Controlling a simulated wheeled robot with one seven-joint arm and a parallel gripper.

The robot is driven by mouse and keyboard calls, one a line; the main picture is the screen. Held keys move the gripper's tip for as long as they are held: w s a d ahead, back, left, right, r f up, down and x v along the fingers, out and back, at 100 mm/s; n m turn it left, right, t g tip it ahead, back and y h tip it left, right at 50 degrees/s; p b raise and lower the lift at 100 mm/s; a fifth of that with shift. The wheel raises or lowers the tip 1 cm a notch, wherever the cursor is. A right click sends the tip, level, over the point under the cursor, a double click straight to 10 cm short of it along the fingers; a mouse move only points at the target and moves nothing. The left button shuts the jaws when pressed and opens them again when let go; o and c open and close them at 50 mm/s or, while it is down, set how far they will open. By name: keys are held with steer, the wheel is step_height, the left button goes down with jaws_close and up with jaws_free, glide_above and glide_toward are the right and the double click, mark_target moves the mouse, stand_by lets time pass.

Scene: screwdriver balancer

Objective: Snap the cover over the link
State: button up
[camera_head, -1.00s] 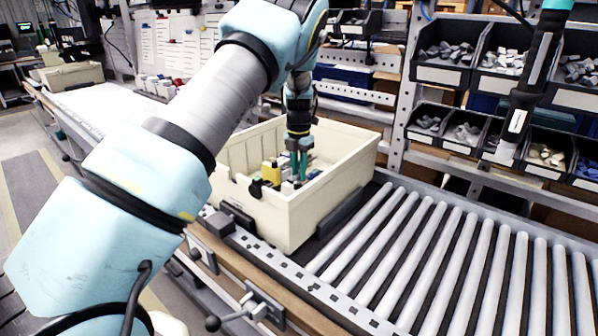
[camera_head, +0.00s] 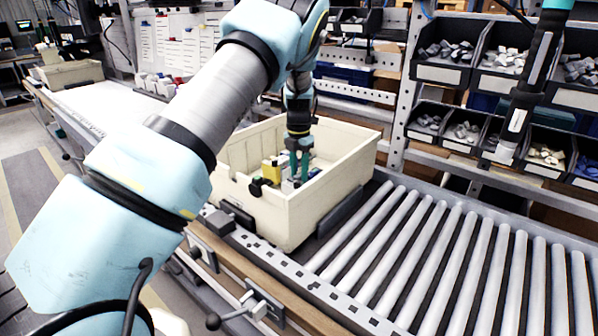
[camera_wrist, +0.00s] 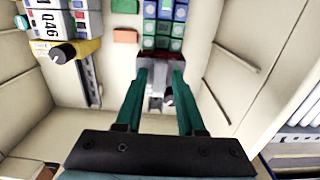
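My gripper (camera_wrist: 159,76) reaches down into a beige crate (camera_head: 342,190); its two green fingers stand apart. In the wrist view a small grey-and-white part (camera_wrist: 157,90) shows between the fingertips. I cannot tell whether the fingers grip it or it lies below them. A block of green and blue modules (camera_wrist: 163,24) is just beyond the fingertips. I cannot make out for certain which piece is the cover and which the link. In the head view the gripper (camera_head: 299,176) is low inside the crate, and the fingertips are hard to see among the parts.
A yellow part with a black knob (camera_wrist: 72,50) and a white labelled unit (camera_wrist: 50,20) are in the crate. Small green (camera_wrist: 124,6) and orange (camera_wrist: 125,36) pieces lie near the modules. The crate walls are close around my gripper. The roller conveyor (camera_head: 450,255) to the right is clear.

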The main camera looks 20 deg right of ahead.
steer(key=shift+o, duration=1.2)
step_height(320, 180, up, 11)
steer(key=b, duration=0.2)
steer(key=shift+b, duration=0.4)
steer(key=shift+f, duration=0.15)
steer(key=s+a+m, duration=0.2)
steer(key=a+m, duration=0.8)
steer(key=a, duration=1.3)
steer(key=s+a+f+m+t, duration=0.1)
steer(key=s+a+m, duration=1.3)
steer(key=s, duration=0.3)
steer(key=shift+a+f+t, duration=0.3)
steer(key=shift+a+f, duration=0.05)
steer(key=shift+a, duration=0.4)
